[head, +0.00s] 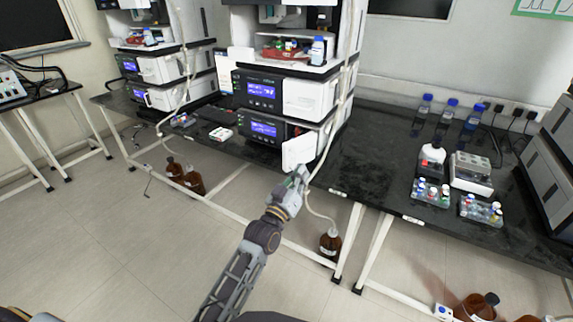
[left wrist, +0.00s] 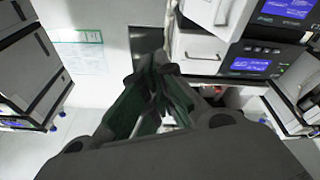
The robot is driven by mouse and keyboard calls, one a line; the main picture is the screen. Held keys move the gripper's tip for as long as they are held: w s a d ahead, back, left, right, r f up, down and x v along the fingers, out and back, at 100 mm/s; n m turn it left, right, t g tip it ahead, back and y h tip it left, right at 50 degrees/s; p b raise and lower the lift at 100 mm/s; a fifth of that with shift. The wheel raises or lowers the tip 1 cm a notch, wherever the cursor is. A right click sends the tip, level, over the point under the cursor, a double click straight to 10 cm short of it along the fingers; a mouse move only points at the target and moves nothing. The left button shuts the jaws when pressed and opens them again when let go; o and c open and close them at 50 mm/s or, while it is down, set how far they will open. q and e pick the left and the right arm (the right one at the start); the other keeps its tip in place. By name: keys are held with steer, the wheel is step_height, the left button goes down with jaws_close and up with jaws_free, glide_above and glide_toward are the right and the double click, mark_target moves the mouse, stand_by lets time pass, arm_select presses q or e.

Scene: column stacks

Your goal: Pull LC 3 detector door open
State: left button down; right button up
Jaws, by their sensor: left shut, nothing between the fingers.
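The middle instrument stack (head: 262,92) has two modules with blue displays. The lower module's white door (head: 299,151) stands swung out from its front, with a dark gap behind it. I cannot read a label naming LC 3. My left gripper (head: 303,171) is at the door's lower edge, shut and empty. Whether it touches the door I cannot tell. In the left wrist view, my left gripper's fingers (left wrist: 155,68) are together, with white panels (left wrist: 200,48) and the module displays (left wrist: 250,65) beyond them. My right gripper is not in view.
A second stack (head: 165,68) stands at the left. The black bench (head: 375,150) is clear right of the middle stack. Vial racks (head: 430,193) and blue-capped bottles (head: 449,108) stand farther right. A brown bottle (head: 330,243) with tubing stands on the floor below.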

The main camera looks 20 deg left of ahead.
arm_select(q)
steer(key=a+r+n+t+y+p, duration=0.25)
steer(key=a+n+y, duration=0.35)
steer(key=n, duration=0.8)
step_height(320, 180, down, 8)
steer(key=a+n+g+y, duration=0.2)
steer(key=n+g+y, duration=0.1)
steer(key=n+g, duration=0.2)
steer(key=shift+w+a+r+n+y, duration=0.15)
steer(key=shift+w+a+n+y, duration=0.1)
steer(key=shift+w+n+y, duration=0.25)
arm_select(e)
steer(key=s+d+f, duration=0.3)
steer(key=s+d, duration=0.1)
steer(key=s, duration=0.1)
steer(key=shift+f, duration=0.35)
arm_select(q)
steer(key=shift+s, duration=0.15)
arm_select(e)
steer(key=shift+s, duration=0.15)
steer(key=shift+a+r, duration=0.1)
